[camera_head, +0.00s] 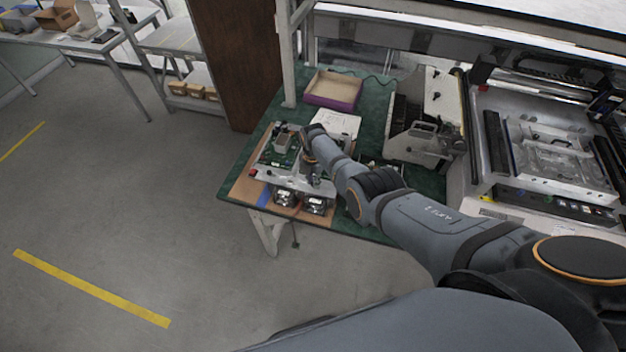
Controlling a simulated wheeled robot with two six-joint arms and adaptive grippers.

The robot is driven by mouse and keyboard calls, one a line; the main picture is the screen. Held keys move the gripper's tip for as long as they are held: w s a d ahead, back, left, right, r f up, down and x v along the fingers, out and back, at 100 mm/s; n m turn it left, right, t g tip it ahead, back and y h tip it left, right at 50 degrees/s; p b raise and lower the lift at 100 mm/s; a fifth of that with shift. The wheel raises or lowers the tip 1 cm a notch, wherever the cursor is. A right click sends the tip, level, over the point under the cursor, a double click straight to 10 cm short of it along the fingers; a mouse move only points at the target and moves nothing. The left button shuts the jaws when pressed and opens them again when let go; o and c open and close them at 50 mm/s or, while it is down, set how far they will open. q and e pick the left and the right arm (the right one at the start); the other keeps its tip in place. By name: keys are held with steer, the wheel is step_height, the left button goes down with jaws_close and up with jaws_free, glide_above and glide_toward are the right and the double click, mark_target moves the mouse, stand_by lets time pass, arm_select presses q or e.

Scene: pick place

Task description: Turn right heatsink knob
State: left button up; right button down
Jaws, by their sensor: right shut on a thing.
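A green circuit board (277,158) sits in a metal fixture (290,184) on the green-topped bench. Two dark heatsink-like units with bright faces stand at the fixture's front edge, a left one (285,197) and a right one (317,206). My right arm reaches in from the right, and its gripper (315,180) points down at the fixture's right part, just behind the right unit. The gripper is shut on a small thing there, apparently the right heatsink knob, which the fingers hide. My left gripper is not in view.
A bench upright rises at the back left. The floor at left is clear.

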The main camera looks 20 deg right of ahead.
steer(key=shift+n, duration=0.9)
steer(key=c, duration=1.3)
jaws_free()
steer(key=shift+w+r, duration=0.1)
steer(key=shift+r, duration=0.4)
step_height(320, 180, up, 11)
